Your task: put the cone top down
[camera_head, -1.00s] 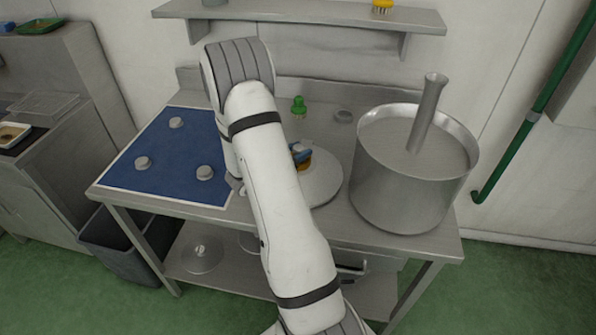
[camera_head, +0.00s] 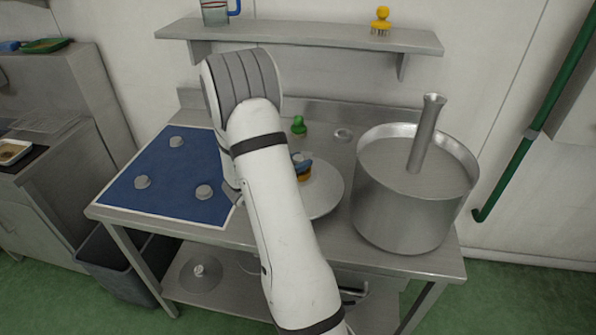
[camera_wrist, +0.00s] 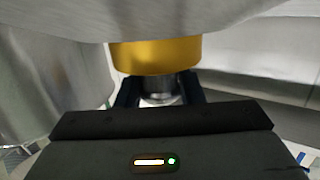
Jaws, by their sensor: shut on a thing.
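In the wrist view my gripper (camera_wrist: 160,90) is shut on a short metal stub just under a yellow band (camera_wrist: 155,55). A broad brushed-grey metal surface spreads above the band. I take this piece to be the cone, but its full shape is cut off, so I cannot tell which way its top points. In the head view my arm hides the gripper. I cannot tell whether the disc touches the table.
A large steel pot (camera_head: 405,215) with a leaning metal tube (camera_head: 425,135) stands on the right of the steel table. A blue mat (camera_head: 165,200) with several grey knobs covers its left. A green-topped object (camera_head: 299,126) stands behind the disc. A wall shelf (camera_head: 300,36) hangs above.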

